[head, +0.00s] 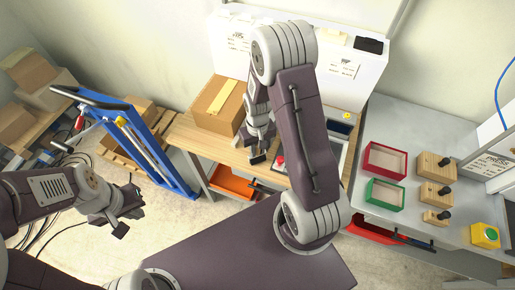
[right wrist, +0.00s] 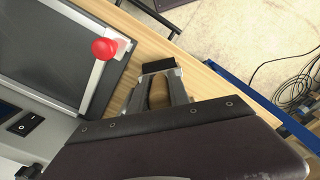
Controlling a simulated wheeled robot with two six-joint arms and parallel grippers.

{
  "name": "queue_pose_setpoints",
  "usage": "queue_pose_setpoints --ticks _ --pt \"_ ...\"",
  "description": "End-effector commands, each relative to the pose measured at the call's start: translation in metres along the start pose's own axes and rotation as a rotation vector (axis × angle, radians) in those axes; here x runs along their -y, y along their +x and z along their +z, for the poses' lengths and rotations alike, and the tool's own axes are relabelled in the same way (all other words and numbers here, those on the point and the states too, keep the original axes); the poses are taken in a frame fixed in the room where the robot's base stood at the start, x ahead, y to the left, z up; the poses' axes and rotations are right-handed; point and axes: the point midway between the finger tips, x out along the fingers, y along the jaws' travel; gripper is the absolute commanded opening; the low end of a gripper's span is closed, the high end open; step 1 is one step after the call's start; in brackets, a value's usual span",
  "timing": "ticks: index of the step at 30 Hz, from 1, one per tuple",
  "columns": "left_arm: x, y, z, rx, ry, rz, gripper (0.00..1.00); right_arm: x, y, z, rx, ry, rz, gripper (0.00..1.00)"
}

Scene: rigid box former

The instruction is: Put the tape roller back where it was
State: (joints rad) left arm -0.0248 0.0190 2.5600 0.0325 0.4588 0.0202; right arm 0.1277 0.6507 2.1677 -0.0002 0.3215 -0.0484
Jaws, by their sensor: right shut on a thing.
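My right gripper (head: 258,157) is low over the wooden bench, just right of the cardboard box (head: 220,104). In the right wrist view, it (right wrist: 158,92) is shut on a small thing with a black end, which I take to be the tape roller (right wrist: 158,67). The roller is mostly hidden by the fingers, and I cannot tell whether it touches the bench. The box is closed, with a yellow tape strip on top. My left gripper (head: 131,212) is open and empty above the floor at the left.
The wooden bench (head: 188,130) carries a dark panel with a red knob (right wrist: 104,48) close to my right gripper. A blue frame (head: 160,150) stands left of the bench. Red (head: 385,160) and green (head: 384,193) trays and wooden blocks (head: 432,166) sit on the grey table at right.

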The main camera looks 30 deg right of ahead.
Motion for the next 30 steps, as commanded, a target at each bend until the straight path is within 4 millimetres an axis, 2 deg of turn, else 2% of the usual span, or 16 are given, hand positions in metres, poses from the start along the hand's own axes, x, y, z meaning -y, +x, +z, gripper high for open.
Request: queue_pose_setpoints --ticks 1,2,3,4,12,17,27,30 --pt "0.000 0.003 0.000 0.000 0.000 0.000 0.00 0.000 0.003 0.000 0.000 0.000 0.000 0.00" --pt "0.000 0.001 0.000 0.000 0.000 0.000 0.00 0.000 0.002 0.000 0.000 0.000 0.000 0.31" --pt "0.000 0.001 0.000 0.000 0.000 0.000 0.00 0.000 0.002 0.000 0.000 0.000 0.000 0.42" --pt "0.000 0.001 0.000 0.000 0.000 0.000 0.00 0.000 0.002 0.000 0.000 0.000 0.000 0.44" --pt "0.000 0.001 0.000 0.000 0.000 0.000 0.00 0.000 0.001 0.000 0.000 0.000 0.000 0.44" --pt "0.000 -0.001 0.000 0.000 0.000 0.000 0.00 0.000 -0.012 -0.001 -0.004 0.000 0.000 0.44" --pt "0.000 0.002 0.000 0.000 0.000 0.000 0.00 0.000 -0.087 -0.002 -0.007 0.000 0.000 0.44" --pt "0.000 0.002 0.000 0.000 0.000 0.000 0.00 0.000 -0.104 -0.001 -0.004 0.000 0.000 0.44"
